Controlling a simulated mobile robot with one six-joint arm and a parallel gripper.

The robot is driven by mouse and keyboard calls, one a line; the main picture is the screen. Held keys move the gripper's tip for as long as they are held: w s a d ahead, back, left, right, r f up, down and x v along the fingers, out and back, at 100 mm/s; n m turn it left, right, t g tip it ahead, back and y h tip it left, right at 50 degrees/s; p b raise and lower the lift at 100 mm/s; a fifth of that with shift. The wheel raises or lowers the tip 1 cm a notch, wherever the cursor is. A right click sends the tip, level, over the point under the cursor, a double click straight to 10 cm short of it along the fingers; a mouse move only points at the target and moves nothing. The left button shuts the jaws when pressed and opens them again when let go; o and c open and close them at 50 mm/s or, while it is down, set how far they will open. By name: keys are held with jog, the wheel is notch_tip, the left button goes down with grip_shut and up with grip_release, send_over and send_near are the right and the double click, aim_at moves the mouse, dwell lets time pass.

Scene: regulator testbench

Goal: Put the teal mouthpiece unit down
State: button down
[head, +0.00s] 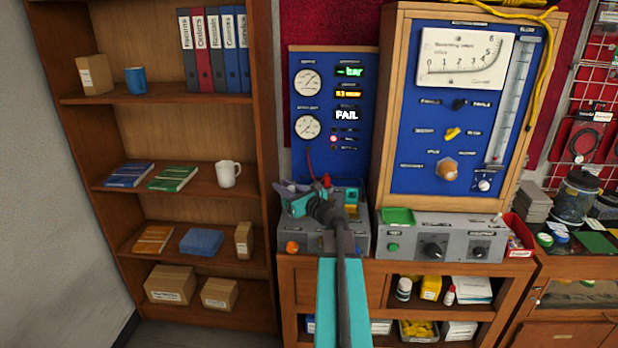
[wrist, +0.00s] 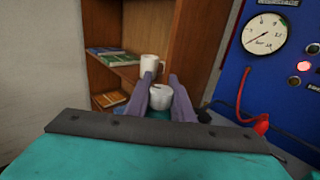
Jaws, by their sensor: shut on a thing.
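My gripper (wrist: 160,92), with grey-purple fingers, is shut on the teal mouthpiece unit (wrist: 160,99). In the wrist view the unit shows a pale round end between the fingertips, with a little teal below it. In the head view my gripper (head: 287,187) is above the left part of the grey bench unit (head: 336,243), in front of the blue gauge panel (head: 337,170). There my gripper and wrist hide most of the held unit. I cannot tell whether it touches anything below.
A bookcase with a white mug (head: 228,173) stands left of the bench. A red fitting on a red hose (wrist: 261,123) is close right of my gripper. A green tray (head: 397,216) sits on the grey control box. A wooden-framed flow panel (head: 455,120) rises at right.

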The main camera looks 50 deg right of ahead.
jog(key=a+f+n+g+y+b, duration=0.1)
jog(key=a+f+n+y, duration=0.3)
jog(key=a, duration=1.1)
jog(key=a+f+n+g+y+b, duration=0.1)
jog(key=a+f+n+g+y, duration=0.3)
jog(key=a, duration=1.1)
jog(key=a+f+n+g+y+b, duration=0.2)
jog(key=a+f+n+y, duration=0.2)
jog(key=a+y, duration=0.5)
jog(key=a, duration=0.6)
jog(key=shift+w+f+n+g, duration=0.15)
jog(key=shift+f+n+g, duration=0.15)
jog(key=shift+f+g, duration=0.1)
jog(key=shift+r, duration=0.1)
